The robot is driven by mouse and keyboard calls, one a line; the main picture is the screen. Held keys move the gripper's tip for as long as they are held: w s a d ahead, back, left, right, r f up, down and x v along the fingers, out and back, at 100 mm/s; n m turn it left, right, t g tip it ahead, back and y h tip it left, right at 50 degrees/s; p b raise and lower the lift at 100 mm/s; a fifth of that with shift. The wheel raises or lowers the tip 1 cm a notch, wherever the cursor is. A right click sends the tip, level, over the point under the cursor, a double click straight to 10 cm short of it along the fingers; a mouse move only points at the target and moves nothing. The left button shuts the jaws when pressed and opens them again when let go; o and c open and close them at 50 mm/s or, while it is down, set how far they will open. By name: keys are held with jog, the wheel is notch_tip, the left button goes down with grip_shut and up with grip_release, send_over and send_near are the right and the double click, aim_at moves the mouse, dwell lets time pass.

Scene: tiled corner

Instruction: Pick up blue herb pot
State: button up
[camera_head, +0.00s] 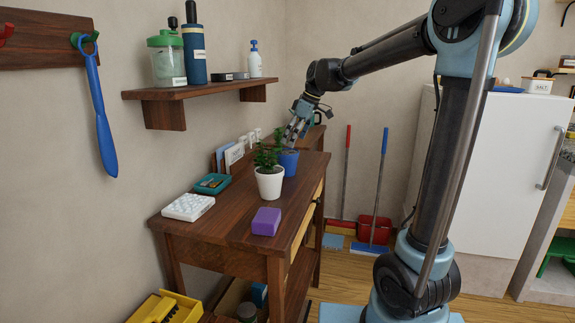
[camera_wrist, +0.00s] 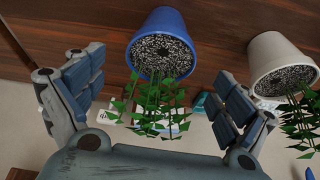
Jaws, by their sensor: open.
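The blue herb pot (camera_head: 289,160) with a green plant stands on the wooden table, just behind and right of a white herb pot (camera_head: 270,184). My gripper (camera_head: 299,128) is above the blue pot, reaching down from the arm. In the wrist view the blue pot (camera_wrist: 158,32) appears upside down at the top centre, with its leaves hanging between the two open fingers of my gripper (camera_wrist: 152,92). The fingers are spread wide and hold nothing. The white pot (camera_wrist: 278,50) is at the right, outside the right-hand finger.
On the wooden table (camera_head: 225,225) are a purple block (camera_head: 266,221), a white egg-carton-like tray (camera_head: 188,207) and a teal box (camera_head: 212,183). A wall shelf (camera_head: 195,92) with a jar and bottles hangs at the left. A white fridge (camera_head: 500,165) stands right.

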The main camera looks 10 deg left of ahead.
aim_at(283, 161)
jog(key=x, duration=1)
jog(key=shift+a+f, duration=0.25)
jog(key=shift+f, duration=0.05)
jog(key=c, duration=1.5)
